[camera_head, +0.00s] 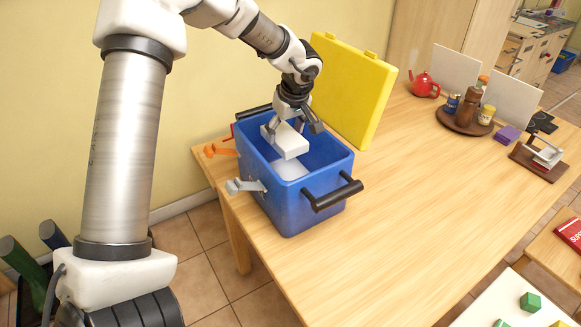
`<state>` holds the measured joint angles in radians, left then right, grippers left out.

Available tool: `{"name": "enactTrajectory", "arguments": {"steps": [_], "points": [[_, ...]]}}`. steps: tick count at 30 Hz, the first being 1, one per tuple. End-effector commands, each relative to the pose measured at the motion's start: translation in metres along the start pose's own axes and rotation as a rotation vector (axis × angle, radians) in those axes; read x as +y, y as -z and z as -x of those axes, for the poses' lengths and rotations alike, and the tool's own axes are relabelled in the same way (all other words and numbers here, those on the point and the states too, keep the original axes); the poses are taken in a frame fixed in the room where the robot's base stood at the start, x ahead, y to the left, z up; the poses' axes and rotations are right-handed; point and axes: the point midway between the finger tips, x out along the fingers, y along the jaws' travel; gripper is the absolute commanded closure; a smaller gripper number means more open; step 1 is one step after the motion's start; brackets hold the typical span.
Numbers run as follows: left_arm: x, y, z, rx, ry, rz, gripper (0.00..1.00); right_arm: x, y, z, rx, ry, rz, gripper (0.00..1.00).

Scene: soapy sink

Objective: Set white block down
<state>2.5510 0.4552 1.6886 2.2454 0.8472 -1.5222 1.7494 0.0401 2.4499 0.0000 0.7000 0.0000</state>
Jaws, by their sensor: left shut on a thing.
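A white block (290,143) is held by my left gripper (293,128), whose fingers are shut on it. The block is over the open blue box (307,213), near the level of its rim. Inside the box, below the block, a pale white surface (291,169) shows; I cannot tell what it is. A large yellow lid (352,90) stands upright behind the box. My right gripper is not in view.
The box stands at the left end of a wooden table (410,220), with a black handle (333,194) jutting out. A red teapot (424,85) and a round brown tray (449,121) stand further back. The table's middle is clear.

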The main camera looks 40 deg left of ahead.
Motion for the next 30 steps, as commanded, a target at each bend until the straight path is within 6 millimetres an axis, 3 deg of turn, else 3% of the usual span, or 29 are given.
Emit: {"name": "enactTrajectory", "arguments": {"steps": [1,5,19,30], "points": [[0.0,-0.003,-0.009,0.001,-0.001,0.0,0.81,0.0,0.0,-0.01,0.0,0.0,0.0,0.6],[0.0,-0.006,-0.018,0.0,0.001,-0.001,0.81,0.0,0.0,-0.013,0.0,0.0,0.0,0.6],[-0.001,-0.032,-0.101,-0.001,0.003,-0.001,0.81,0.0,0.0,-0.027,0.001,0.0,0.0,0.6],[0.0,-0.033,-0.107,0.001,0.0,-0.001,0.81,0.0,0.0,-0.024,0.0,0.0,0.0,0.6]]}}
